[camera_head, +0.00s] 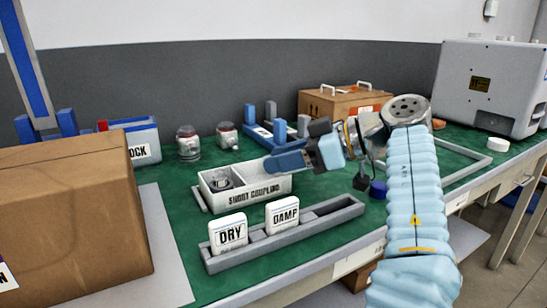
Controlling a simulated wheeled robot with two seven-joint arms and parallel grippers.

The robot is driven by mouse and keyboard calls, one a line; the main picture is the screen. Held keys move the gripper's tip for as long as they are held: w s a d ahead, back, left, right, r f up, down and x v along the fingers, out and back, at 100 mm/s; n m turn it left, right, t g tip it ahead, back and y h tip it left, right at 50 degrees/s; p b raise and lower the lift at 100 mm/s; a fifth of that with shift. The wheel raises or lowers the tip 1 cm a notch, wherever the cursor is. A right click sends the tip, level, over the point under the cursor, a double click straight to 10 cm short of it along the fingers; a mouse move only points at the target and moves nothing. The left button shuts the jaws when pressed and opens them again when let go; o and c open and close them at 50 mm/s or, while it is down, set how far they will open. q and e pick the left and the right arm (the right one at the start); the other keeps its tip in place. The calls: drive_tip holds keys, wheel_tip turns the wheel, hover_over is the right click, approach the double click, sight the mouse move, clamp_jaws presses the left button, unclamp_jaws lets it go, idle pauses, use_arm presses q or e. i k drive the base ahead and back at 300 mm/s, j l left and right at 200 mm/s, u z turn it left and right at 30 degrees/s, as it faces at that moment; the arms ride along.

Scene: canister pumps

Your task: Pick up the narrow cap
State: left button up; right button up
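No thing is marked as the narrow cap, and I cannot tell which item it is. A small dark blue round piece (378,190) sits on the green mat beside my arm, partly hidden. A dark round part (222,181) lies in the left compartment of the white tray (262,196) labelled "SHORT COUPLING". No held thing shows.
"DRY" (228,233) and "DAMP" (282,215) blocks stand in a grey slotted rack (335,210). A large cardboard box (75,215) fills the left. Two clear jars (187,144), a blue bin (140,145), a wooden crate (340,103) and a grey machine (490,85) stand behind.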

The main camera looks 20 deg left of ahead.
sight(378, 190)
drive_tip(key=i+l, duration=0.1)
drive_tip(key=l, duration=2.85)
drive_tip(key=i, duration=0.05)
